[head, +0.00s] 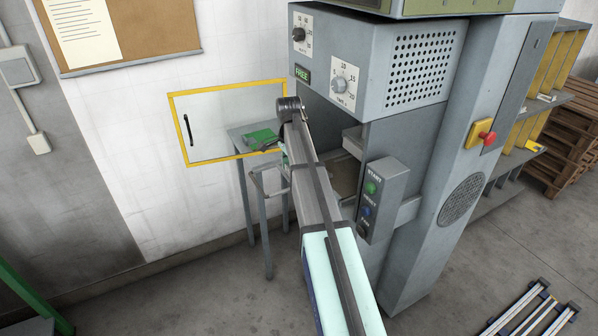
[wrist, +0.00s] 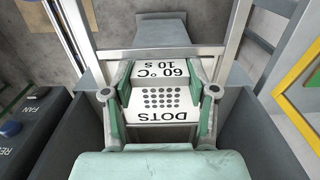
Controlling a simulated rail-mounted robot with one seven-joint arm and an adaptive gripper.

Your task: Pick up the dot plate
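The dot plate (wrist: 160,100) is a pale plate with a grid of black dots, marked "DOTS" and "60 °C 10 s", upside down in the wrist view. My gripper (wrist: 163,80) has a green-padded finger on either side of it, with the pads close along its left and right edges. I cannot tell whether the pads press on the plate or only flank it. In the head view my own arm hides the plate and the fingertips, in front of the grey machine's opening.
The grey machine (head: 420,65) stands close on the right, with its button box (head: 383,200) beside my arm. A small grey table (head: 247,133) with a green item (head: 262,138) is behind left. A yellow-framed panel (head: 215,125) is on the wall. Grey rails (wrist: 190,52) lie around the plate.

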